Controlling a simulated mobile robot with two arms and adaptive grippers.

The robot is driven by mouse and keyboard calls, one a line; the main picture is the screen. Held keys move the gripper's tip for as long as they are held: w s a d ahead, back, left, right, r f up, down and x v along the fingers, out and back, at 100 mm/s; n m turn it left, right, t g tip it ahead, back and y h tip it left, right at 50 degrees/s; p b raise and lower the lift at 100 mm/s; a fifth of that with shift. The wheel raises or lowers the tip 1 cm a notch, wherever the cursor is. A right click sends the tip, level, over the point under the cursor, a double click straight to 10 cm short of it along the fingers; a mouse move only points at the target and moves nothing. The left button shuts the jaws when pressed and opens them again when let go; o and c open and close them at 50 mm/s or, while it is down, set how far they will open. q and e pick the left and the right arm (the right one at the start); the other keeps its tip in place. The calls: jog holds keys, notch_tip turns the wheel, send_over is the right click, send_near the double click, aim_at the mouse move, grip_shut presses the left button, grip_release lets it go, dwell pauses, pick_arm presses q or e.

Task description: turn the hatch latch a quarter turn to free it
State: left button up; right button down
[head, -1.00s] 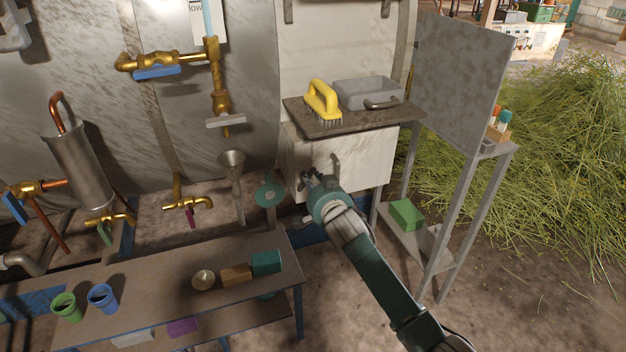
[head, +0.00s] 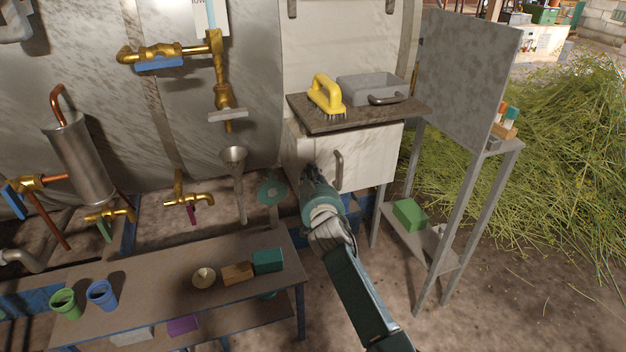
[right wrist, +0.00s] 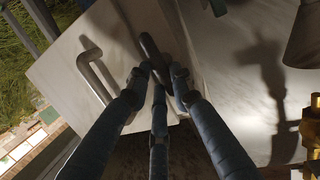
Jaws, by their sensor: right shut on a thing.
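The hatch (head: 368,160) is the pale front of a box under a dark shelf, and it looks closed. A grey bar handle (head: 338,170) stands upright on it; it also shows in the right wrist view (right wrist: 96,75). The latch, a dark bar (right wrist: 150,48), is beside the handle and slants roughly parallel to it in the right wrist view. My right gripper (right wrist: 160,78) is shut on the latch's near end. In the head view my right gripper (head: 309,176) is left of the handle and hides the latch. My left gripper is out of view.
A yellow brush (head: 326,95) and a grey tray (head: 352,89) sit on the shelf (head: 350,116) above the hatch. A low bench (head: 120,290) stands at front left, and a grey metal stand (head: 468,215) at right.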

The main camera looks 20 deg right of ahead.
dwell(0.4)
jog(key=c, duration=1.5)
grip_release()
jog(key=shift+s, duration=0.15)
jog(key=v, duration=1.1)
jog(key=shift+s, duration=0.35)
